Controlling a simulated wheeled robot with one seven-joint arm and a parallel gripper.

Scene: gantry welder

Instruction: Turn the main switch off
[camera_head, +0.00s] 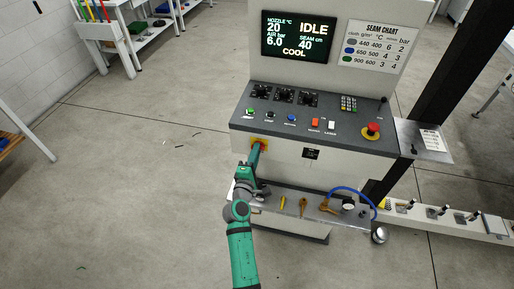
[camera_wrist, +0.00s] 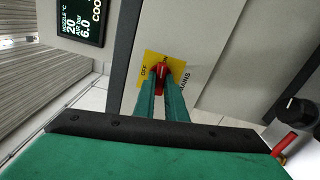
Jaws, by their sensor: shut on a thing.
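The main switch is a red handle (camera_wrist: 162,71) on a yellow plate (camera_wrist: 150,58) lettered OFF, ON and MAINS in the wrist view. In the head view the yellow plate (camera_head: 266,141) shows on the console's front face, below the sloping control panel, at its left. My gripper (camera_wrist: 162,87) has its two green fingers closed on the red handle, one on each side. The fingers hide part of the handle, and I cannot tell its exact setting. In the head view my gripper (camera_head: 257,150) reaches up to the plate, and the handle is hidden there.
The display (camera_head: 299,36) reads IDLE and COOL. The panel holds several knobs and buttons and a red emergency stop (camera_head: 372,130). A low shelf (camera_head: 272,200) with tools and a blue hose juts out below.

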